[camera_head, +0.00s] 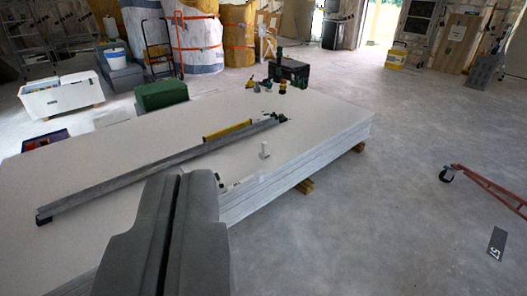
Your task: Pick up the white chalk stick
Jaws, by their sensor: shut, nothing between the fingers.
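A stack of large white panels (110,145) lies low on the floor in the middle. A small white upright piece (264,150) stands on top, toward the right edge; it may be the white chalk stick, but it is too small to be sure. Small pale and dark bits (241,182) lie at the near edge, partly hidden behind my gripper. My gripper (181,177) is shut and empty in the lower left foreground, with its tips toward the stack. The white piece is beyond the tips, to the right and apart from them.
A long grey metal bar (150,172) and a yellow level (227,131) lie across the panels. Tools (281,85) and a dark green crate (291,71) are at the far end. A red-framed trolley (488,185) stands right. The concrete floor between is clear.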

